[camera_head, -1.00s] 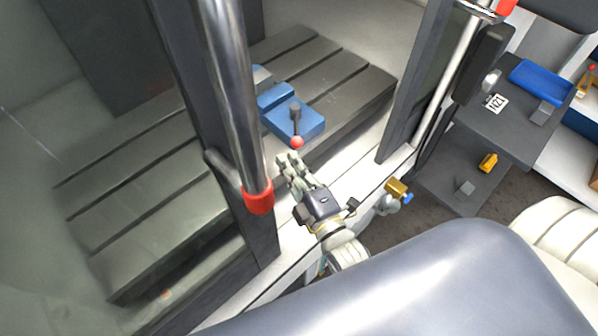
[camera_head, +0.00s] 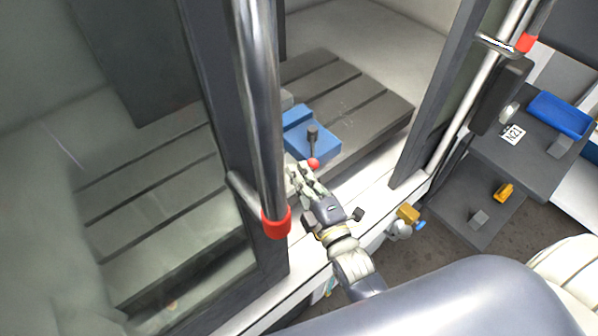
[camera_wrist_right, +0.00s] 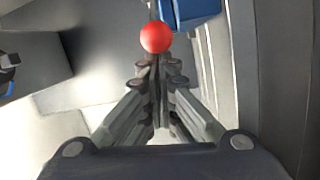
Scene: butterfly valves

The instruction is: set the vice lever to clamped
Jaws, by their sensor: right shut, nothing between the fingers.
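The blue vice (camera_head: 318,138) sits on the dark slotted machine table. Its lever (camera_head: 312,141) is dark with a red ball knob (camera_head: 313,164) pointing towards the door opening. My right gripper (camera_head: 299,173) is shut and empty, just beside the knob on the near side. In the right wrist view, the red knob (camera_wrist_right: 156,37) sits just past the fingertips (camera_wrist_right: 157,66), with part of the blue vice (camera_wrist_right: 190,12) behind it. I cannot tell whether the fingers touch the knob. My left gripper is not in view.
A door frame with a steel handle (camera_head: 262,110) and red end cap stands close left of my right arm. Another upright with a handle (camera_head: 470,90) stands to the right. Grey shelves (camera_head: 520,150) with a blue tray (camera_head: 560,115) lie farther right.

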